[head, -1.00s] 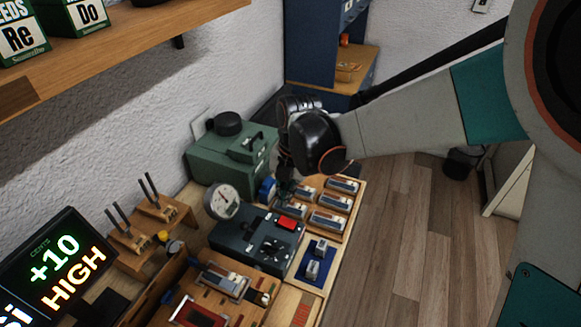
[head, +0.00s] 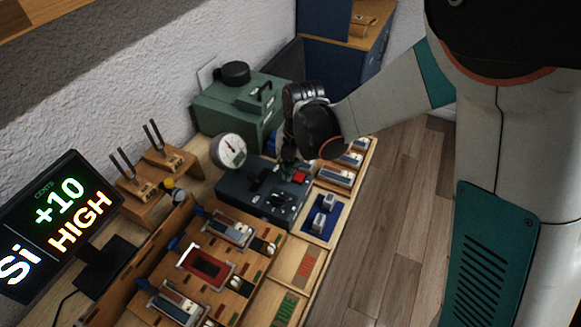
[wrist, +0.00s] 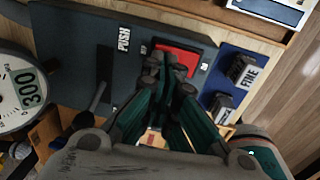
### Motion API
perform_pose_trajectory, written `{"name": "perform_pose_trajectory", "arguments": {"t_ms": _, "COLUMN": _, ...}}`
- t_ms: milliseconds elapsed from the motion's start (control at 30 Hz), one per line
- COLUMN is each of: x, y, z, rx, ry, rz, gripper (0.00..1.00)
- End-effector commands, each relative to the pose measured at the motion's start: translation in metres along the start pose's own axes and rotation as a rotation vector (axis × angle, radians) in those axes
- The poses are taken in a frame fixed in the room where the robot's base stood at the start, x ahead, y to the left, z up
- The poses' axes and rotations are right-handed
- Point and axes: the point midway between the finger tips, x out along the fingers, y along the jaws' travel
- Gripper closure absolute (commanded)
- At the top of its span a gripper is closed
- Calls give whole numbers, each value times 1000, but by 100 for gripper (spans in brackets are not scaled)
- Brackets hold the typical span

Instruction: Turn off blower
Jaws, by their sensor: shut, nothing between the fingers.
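A dark grey box (head: 240,194) with a red rocker switch (head: 300,177) stands on the bench. A green machine (head: 225,112) with a black round cap stands behind it; I cannot tell which unit is named the blower. My gripper (head: 288,163) is over the far edge of the grey box, pointing down beside the red switch. In the wrist view my shut, empty fingertips (wrist: 168,75) overlap the near part of the red switch (wrist: 180,59). I cannot tell whether they touch it. A PUSH label (wrist: 124,40) and a lever (wrist: 97,97) are on the same panel.
A round gauge (head: 229,151) stands left of the grey box. A blue tray (head: 322,229) with small metal parts lies to its right. Tuning forks (head: 155,138), a display (head: 52,222) and wooden reed holders crowd the bench. The wooden floor (head: 385,225) at right is clear.

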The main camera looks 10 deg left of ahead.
Motion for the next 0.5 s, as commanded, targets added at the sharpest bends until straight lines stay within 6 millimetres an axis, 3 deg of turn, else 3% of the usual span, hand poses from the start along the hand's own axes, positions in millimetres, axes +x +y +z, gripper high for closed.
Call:
{"name": "perform_pose_trajectory", "arguments": {"t_ms": 233, "x": 10, "y": 2, "z": 0, "rx": -1, "ry": 0, "rz": -4, "gripper": 100}}
{"name": "perform_pose_trajectory", "arguments": {"t_ms": 500, "x": 8, "y": 2, "z": 0, "rx": 0, "ry": 1, "rz": -8, "gripper": 100}}
